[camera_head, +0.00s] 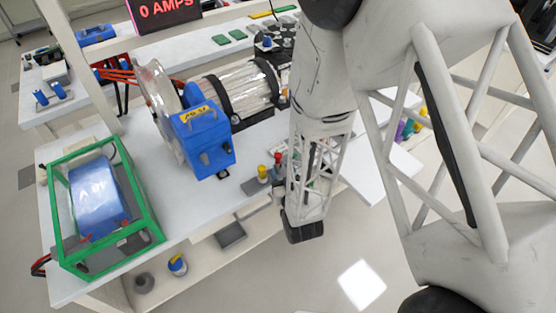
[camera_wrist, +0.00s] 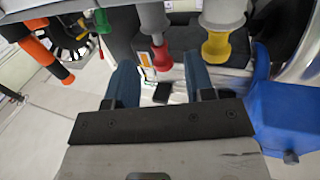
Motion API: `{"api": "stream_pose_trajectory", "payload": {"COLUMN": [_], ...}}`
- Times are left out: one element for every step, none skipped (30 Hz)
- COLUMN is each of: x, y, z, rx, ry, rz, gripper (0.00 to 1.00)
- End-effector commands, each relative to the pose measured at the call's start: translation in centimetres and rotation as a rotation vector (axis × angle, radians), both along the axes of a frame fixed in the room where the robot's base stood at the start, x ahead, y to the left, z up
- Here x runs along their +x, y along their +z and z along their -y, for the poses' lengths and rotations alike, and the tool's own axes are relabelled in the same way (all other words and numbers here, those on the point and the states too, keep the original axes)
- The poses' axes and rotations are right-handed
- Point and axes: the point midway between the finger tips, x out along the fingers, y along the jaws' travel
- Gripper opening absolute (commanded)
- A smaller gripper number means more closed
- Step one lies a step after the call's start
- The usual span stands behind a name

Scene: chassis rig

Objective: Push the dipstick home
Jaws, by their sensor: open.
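My gripper (camera_wrist: 160,78) is open, its two blue fingers apart with nothing held between them in the wrist view. A red-tipped grey piece (camera_wrist: 160,55) shows just beyond and between the fingertips. A yellow-tipped piece (camera_wrist: 217,45) stands to its right, past the right finger. In the head view the yellow knob (camera_head: 262,172) and the red knob (camera_head: 277,158) are on the bench beside my arm. I cannot tell for sure which piece is the dipstick. My arm hides much of that spot in the head view.
A blue box (camera_head: 203,145) stands left of the knobs and shows close at right in the wrist view (camera_wrist: 290,110). A green-framed case (camera_head: 153,222) is on the bench's left. Orange- and green-handled tools (camera_wrist: 38,48) are at upper left. Open floor lies right of the bench.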

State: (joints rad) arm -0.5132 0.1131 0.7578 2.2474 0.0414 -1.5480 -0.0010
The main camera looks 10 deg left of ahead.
Motion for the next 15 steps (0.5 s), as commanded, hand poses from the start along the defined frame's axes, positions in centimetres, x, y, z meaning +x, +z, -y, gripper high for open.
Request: {"api": "stream_pose_trajectory", "payload": {"x": [0.0,0.0,0.0,-0.01,-0.01,0.0,0.01,0.03,0.07,0.12,0.21,0.34,0.47,0.62,0.85], "y": [0.0,0.0,0.0,0.0,0.0,0.0,0.0,-0.01,-0.01,-0.02,-0.04,-0.06,-0.07,-0.09,-0.1], "z": [0.0,0.0,0.0,0.0,0.0,0.0,0.0,-0.01,-0.04,-0.06,-0.1,-0.16,-0.23,-0.3,-0.42], "rx": [0.0,0.0,0.0,0.0,0.0,0.0,0.0,0.0,0.0,0.0,0.0,0.0,0.0,0.0,0.0], "ry": [0.0,0.0,0.0,0.0,0.0,0.0,0.0,0.0,0.0,0.0,0.0,0.0,0.0,0.0,0.0], "rz": [0.0,0.0,0.0,0.0,0.0,0.0,0.0,0.0,0.0,0.0,0.0,-0.001,-0.001,-0.001,-0.001], "gripper": [0.49,0.49,0.49,0.49,0.49,0.49,0.49,0.49,0.49,0.49,0.49,0.49,0.49,0.49,0.49]}}
